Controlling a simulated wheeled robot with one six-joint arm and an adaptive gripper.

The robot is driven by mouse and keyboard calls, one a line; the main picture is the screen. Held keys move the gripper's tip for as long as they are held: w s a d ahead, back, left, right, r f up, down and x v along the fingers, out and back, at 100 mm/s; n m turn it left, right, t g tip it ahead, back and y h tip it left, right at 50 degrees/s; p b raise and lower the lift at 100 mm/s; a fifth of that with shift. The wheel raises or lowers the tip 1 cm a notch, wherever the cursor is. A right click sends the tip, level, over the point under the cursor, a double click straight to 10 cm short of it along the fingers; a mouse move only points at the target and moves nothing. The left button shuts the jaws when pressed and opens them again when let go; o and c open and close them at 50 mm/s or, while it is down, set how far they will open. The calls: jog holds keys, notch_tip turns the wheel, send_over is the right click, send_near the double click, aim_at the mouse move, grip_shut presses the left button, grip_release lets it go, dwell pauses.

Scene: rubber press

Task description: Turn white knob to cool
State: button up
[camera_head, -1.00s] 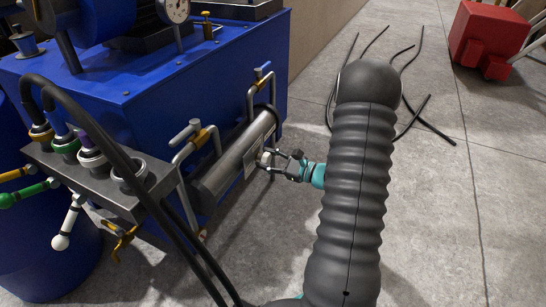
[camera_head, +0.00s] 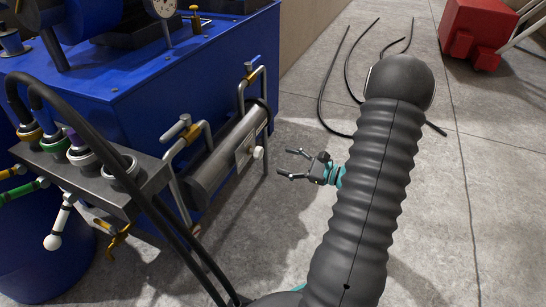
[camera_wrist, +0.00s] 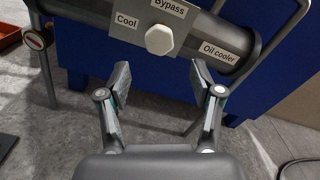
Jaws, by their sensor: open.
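The white knob (camera_head: 258,152) sits on the side of a grey cylinder (camera_head: 225,158) on the blue machine. In the wrist view the knob (camera_wrist: 159,39) looks hexagonal, with labels "Cool" (camera_wrist: 126,21) to its left, "Bypass" (camera_wrist: 169,7) above and "Oil cooler" (camera_wrist: 219,53) to its right. No pointer shows on it, so I cannot tell its setting. My gripper (camera_head: 286,164) is open and empty, to the right of the knob and apart from it. In the wrist view my fingertips (camera_wrist: 160,80) are spread below the knob.
Bent pipes with valve handles (camera_head: 182,128) flank the cylinder. A grey manifold (camera_head: 95,180) with black hoses and coloured levers, one with a white ball (camera_head: 53,242), stands at left. Black cables (camera_head: 333,100) lie on the floor behind my arm. Floor around my gripper is clear.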

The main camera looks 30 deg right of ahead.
jog(key=shift+v, duration=1.2)
jog(key=s+a+f+n+g+y, duration=0.1)
jog(key=s+a+f+n+g, duration=0.2)
jog(key=s+a+f+g, duration=0.25)
jog(key=s+a+r+n+g+h+p, duration=0.2)
jog(key=s+a+r+n+g+h, duration=0.1)
jog(key=s+a+r+n+g, duration=0.3)
jog(key=s+a+r+n+t+h+p, duration=0.1)
jog(key=s+a+r+n+h+p, duration=0.1)
jog(key=r+n, duration=0.3)
jog(key=s+a+r+n+t+h+p, duration=0.1)
jog(key=s+a+r+n+h+p, duration=0.2)
jog(key=r, duration=1)
jog(key=s+a+r+n+t+h+p, duration=0.1)
jog(key=s+a+r+n+h+p, duration=0.1)
jog(key=r, duration=0.7)
jog(key=a+n+h+p, duration=0.1)
jog(key=a+n+h, duration=0.1)
jog(key=a+n, duration=0.1)
jog(key=shift+s+r+n+p, duration=0.2)
jog(key=shift+n+p, duration=0.15)
jog(key=shift+n, duration=0.55)
